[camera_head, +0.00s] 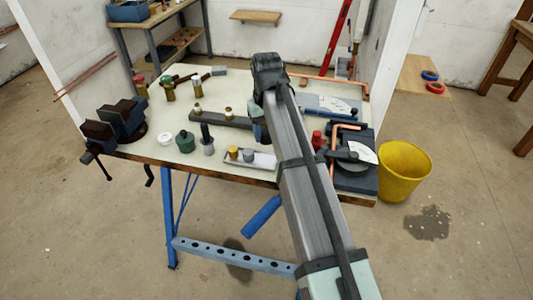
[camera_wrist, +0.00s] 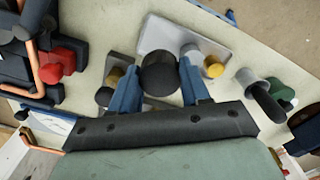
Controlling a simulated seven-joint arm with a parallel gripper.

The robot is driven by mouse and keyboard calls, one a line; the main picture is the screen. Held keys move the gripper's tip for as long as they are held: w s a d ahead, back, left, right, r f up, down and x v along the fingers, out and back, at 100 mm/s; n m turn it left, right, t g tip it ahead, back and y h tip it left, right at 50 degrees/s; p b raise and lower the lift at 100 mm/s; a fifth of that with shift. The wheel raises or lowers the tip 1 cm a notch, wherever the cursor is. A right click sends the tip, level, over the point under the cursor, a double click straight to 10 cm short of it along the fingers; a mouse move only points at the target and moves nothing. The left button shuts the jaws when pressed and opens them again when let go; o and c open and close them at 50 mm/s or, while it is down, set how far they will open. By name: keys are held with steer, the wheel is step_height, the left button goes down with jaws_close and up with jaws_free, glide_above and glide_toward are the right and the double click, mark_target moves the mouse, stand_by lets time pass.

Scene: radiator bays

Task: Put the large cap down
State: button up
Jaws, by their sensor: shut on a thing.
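In the wrist view, my gripper (camera_wrist: 158,76) has its two blue fingers on either side of a round black piece, which looks like the large cap (camera_wrist: 159,73), and is shut on it. The cap overlaps the near edge of a pale grey tray (camera_wrist: 165,32) in that view; I cannot tell whether it touches anything below. The tray holds a yellow piece (camera_wrist: 213,67) and a grey piece (camera_wrist: 190,50).
Left of the tray in the head view are a grey-and-black tool (camera_head: 208,140), a green canister (camera_head: 185,142) and a white round piece (camera_head: 165,139). A dark bar (camera_head: 220,120) lies behind. A pipe bender (camera_head: 352,160) stands to the right, with a yellow bucket (camera_head: 403,172) beyond.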

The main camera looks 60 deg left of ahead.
mark_target(266, 132)
steer(key=shift+f, duration=3.85)
steer(key=shift+f, duration=0.55)
steer(key=o, duration=1.2)
step_height(266, 132, up, 13)
steer(key=shift+r, duration=0.1)
